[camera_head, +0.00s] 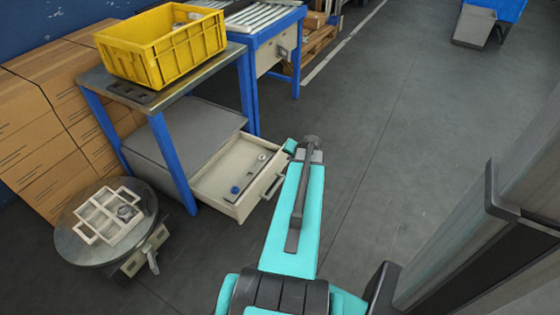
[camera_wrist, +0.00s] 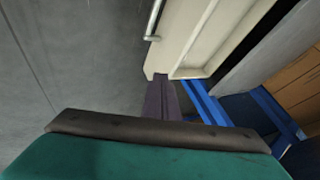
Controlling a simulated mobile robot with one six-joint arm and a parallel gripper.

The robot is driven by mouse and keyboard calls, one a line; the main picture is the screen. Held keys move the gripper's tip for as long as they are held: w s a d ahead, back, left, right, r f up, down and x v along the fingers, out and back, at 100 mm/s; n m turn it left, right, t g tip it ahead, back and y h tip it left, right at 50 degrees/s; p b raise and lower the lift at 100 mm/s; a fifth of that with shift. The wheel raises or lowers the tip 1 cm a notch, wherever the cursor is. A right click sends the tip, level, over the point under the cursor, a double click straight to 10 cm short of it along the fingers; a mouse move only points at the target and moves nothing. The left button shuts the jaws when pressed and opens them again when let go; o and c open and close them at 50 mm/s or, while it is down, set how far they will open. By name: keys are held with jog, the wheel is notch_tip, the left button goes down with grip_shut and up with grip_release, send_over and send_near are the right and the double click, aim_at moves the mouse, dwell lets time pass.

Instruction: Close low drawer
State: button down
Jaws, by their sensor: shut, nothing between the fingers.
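The low drawer (camera_head: 238,205) is pulled out from under the blue-legged table, with a few small parts lying inside. Its pale front panel carries a bar handle (camera_head: 273,187), which also shows in the wrist view (camera_wrist: 153,20). My teal arm reaches up to the right end of the drawer front. My gripper (camera_wrist: 160,82) is shut and empty, with its dark fingers at the lower corner of the drawer front (camera_wrist: 172,40) in the wrist view. I cannot tell whether they touch it. In the head view my gripper is hidden by the arm.
A yellow crate (camera_head: 150,60) sits on the table top (camera_head: 100,82). A round stand (camera_head: 75,248) holding white frames is left of the drawer. Cardboard boxes (camera_head: 40,140) line the left wall. A grey post stands at right. The floor right of the drawer is clear.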

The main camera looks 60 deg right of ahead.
jog(key=shift+s+d+r, duration=0.1)
jog(key=shift+s+d, duration=0.25)
jog(key=shift+s, duration=0.2)
jog(key=shift+w, duration=0.1)
jog(key=b, duration=0.5)
send_near(278, 159)
jog(key=shift+x, duration=2.1)
